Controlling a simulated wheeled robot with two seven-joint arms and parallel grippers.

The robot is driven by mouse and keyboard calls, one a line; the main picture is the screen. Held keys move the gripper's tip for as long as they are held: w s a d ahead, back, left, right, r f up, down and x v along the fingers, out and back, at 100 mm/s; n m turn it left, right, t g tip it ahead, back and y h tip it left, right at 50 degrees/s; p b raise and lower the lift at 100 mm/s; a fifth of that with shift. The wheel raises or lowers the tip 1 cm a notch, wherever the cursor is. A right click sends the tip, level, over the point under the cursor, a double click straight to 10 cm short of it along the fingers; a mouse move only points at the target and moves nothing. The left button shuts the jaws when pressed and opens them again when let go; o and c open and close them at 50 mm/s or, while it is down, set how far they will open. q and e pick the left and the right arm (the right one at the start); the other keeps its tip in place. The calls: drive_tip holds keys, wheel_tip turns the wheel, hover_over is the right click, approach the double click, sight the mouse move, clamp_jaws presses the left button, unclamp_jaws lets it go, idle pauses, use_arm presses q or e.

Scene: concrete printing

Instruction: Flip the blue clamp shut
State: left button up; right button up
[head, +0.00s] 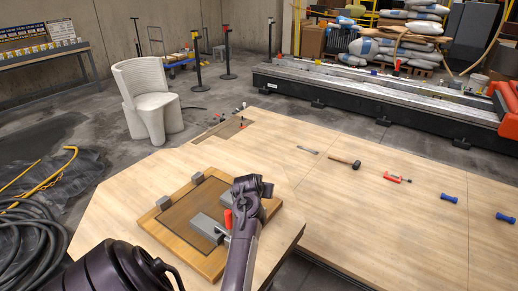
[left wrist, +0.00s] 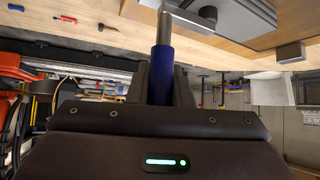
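The blue clamp's handle (left wrist: 162,72) shows in the left wrist view, upright in the picture, with its bare steel rod (left wrist: 164,25) running to the grey metal parts of the mould. The fingers of my left gripper (left wrist: 163,88) stand close on both sides of the blue handle and appear shut on it. In the head view my left wrist hides the blue clamp. A second clamp with a red handle (head: 228,219) stands on the wooden mould board (head: 158,228), just left of my arm. My right gripper is not in view.
Grey blocks (head: 163,203) sit along the board's edge. On the table (head: 330,215) to the right lie a mallet (head: 345,162), a red tool (head: 397,179) and blue-handled tools (head: 449,198). A white printed chair (head: 147,98) stands behind the table. The table's near right side is clear.

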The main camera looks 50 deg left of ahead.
use_arm(q)
drive_tip(key=o, duration=0.4)
drive_tip(key=v, duration=0.7)
drive_tip(key=shift+s+d+r+b, duration=0.2)
drive_tip(key=shift+b, duration=0.1)
